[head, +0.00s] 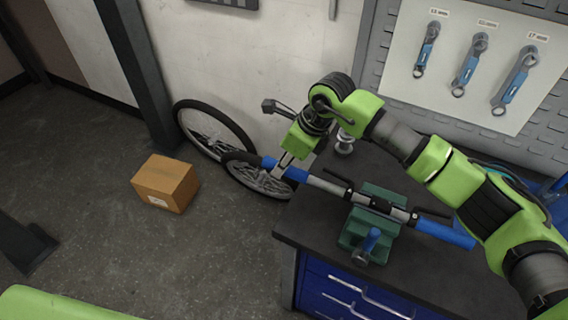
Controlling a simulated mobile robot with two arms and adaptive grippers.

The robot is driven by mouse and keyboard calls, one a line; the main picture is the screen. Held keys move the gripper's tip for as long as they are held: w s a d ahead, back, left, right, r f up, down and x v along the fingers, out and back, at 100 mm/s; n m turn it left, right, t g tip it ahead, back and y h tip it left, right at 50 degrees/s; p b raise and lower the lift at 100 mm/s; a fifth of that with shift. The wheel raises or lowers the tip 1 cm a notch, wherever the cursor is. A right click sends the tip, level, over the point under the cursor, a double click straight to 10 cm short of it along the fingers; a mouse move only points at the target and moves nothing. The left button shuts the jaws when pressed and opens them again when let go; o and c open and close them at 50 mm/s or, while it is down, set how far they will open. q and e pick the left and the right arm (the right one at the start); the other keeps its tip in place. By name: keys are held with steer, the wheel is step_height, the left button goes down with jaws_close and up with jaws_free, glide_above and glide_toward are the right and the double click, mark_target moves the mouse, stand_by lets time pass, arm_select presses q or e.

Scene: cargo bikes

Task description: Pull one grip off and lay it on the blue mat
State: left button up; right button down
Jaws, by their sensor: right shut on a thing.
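A silver handlebar (333,187) with black levers is clamped in a green vise (356,231) on the dark workbench. A blue grip (297,174) is at its left end, in line with the bar, and reaches out past the bench edge. Another blue grip (445,232) is on the right end. My right gripper (284,164) is shut around the left grip, near its outer end. I cannot tell whether this grip has slid along the bar. My left gripper is not in view.
The workbench (420,275) has blue drawers. A small metal part (345,142) stands at its back. Bicycle wheels (212,128) lean by the wall, behind the held grip. A cardboard box (166,184) lies on the floor. Several wrenches (467,66) hang on a board.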

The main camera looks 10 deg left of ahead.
mark_target(268, 158)
steer(key=shift+w+a+b, duration=0.25)
steer(key=shift+a+b, duration=0.2)
steer(key=shift+a, duration=0.25)
steer(key=shift+w+a+b, duration=0.2)
steer(key=shift+a+b, duration=0.2)
steer(key=shift+a, duration=0.25)
steer(key=shift+w+a+b, duration=0.25)
steer(key=shift+a+b, duration=0.2)
steer(key=shift+a, duration=0.25)
steer(key=shift+r, duration=0.1)
steer(key=r, duration=0.1)
steer(key=a+r+p, duration=0.1)
steer(key=r, duration=0.2)
steer(key=shift+w+a+r, duration=0.2)
steer(key=shift+a+r, duration=0.05)
steer(key=shift+r, duration=0.15)
